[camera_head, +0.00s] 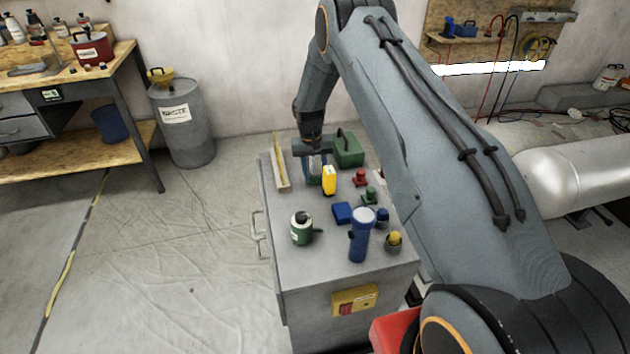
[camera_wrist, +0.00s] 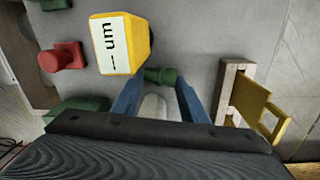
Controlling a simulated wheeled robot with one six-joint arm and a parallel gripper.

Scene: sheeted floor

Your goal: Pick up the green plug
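A small green plug-like piece (camera_head: 370,196) stands on the grey cabinet top, just nearer than a similar red piece (camera_head: 361,178). In the wrist view its green edge (camera_wrist: 54,4) is cut off at the top left, with the red piece (camera_wrist: 63,57) below it. My gripper (camera_head: 315,178) is low at the far left part of the cabinet, behind the yellow tool. In the wrist view my gripper (camera_wrist: 158,100) has its two blue fingers apart. A pale, rounded thing shows between them, with a dark green cylindrical part (camera_wrist: 162,75) just beyond. I cannot tell whether the fingers touch it.
A yellow tool (camera_head: 329,181) stands close to my gripper. A green box (camera_head: 348,150) lies behind, and a wooden holder (camera_head: 281,170) to the left. A blue block (camera_head: 343,212), blue flashlight (camera_head: 361,235) and green can (camera_head: 301,229) fill the front.

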